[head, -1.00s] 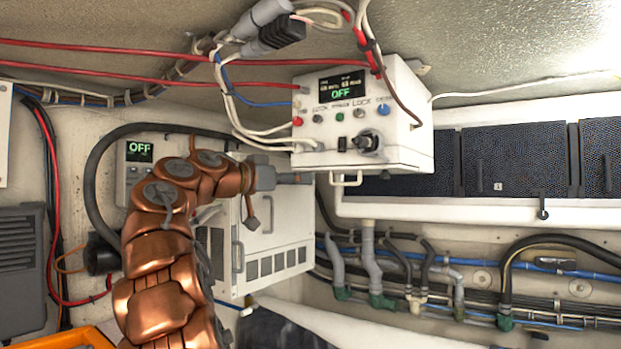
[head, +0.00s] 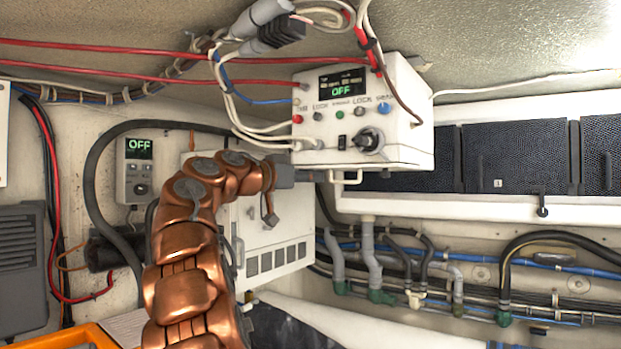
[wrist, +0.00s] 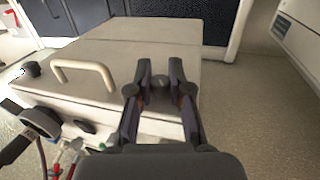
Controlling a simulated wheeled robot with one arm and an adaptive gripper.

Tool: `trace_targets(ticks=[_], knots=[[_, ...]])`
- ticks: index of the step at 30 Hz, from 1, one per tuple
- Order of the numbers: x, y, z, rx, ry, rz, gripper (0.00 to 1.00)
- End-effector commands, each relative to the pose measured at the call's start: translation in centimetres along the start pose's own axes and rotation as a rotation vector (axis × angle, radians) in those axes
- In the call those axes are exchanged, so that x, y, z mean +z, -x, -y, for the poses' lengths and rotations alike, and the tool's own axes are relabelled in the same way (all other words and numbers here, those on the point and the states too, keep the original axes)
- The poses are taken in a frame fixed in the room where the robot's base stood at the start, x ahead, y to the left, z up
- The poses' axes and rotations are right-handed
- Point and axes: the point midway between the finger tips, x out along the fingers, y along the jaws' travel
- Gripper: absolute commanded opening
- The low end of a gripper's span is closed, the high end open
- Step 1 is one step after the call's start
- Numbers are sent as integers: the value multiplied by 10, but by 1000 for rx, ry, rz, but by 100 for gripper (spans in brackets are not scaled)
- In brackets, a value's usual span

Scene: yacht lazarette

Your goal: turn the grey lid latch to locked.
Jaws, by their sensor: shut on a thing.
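The grey lid latch (wrist: 161,82) is a small knob on the pale face of the white control box (wrist: 130,62) in the wrist view. My gripper (wrist: 160,70) has one dark finger on each side of it and is shut on it. Which way the latch is turned is hard to tell. In the head view my gripper (head: 305,175) is at the lower left of the control box (head: 410,148), and the latch cannot be made out there.
A beige handle (wrist: 84,72) stands near the latch, and also shows in the head view (head: 347,178). A large black dial (head: 370,138), buttons and a display reading OFF are on the box front. Cables (head: 232,105) hang at its left. A white cabinet (head: 275,230) is below.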

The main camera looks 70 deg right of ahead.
Motion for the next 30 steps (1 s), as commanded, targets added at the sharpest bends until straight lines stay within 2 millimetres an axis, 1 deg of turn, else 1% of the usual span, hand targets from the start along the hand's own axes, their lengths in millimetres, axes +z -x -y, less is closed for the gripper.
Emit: trace_targets(ticks=[1, 2, 14, 23, 30], knots=[[0, 0, 0, 0, 0, 0, 2], [0, 0, 0, 0, 0, 0, 0], [2, 0, 0, -32, -2, 0, 0], [6, 0, -2, -202, -4, 3, 0], [1, 1, -3, -366, -6, 0, 0]])
